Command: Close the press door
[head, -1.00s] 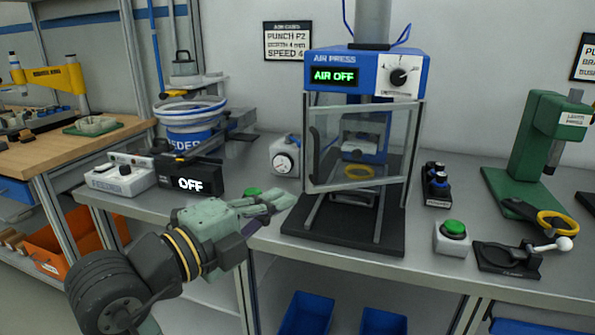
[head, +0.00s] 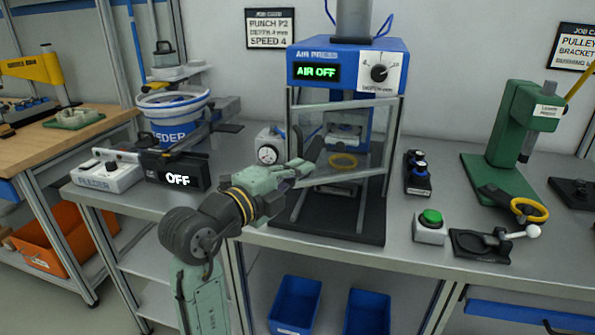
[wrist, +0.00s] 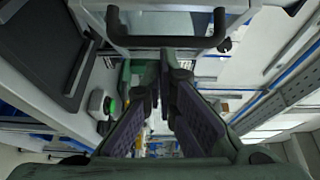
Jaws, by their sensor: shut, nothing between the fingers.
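The air press (head: 320,55) stands on the bench with a blue head and a lit "AIR OFF" display. Its clear door (head: 365,150) has a pale frame and appears ajar, with the left edge swung outward. The black door handle (head: 316,148) is near the left edge; in the wrist view the handle (wrist: 165,42) is a dark bar across the top. My gripper (head: 304,167) is shut and empty, with its tips close to the handle side of the door. The wrist view shows the fingertips (wrist: 164,75) just below the bar; I cannot tell whether they touch.
A gauge box (head: 269,145) and the feeder (head: 172,118) stand left of the press. Blue bins (head: 295,303) sit below.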

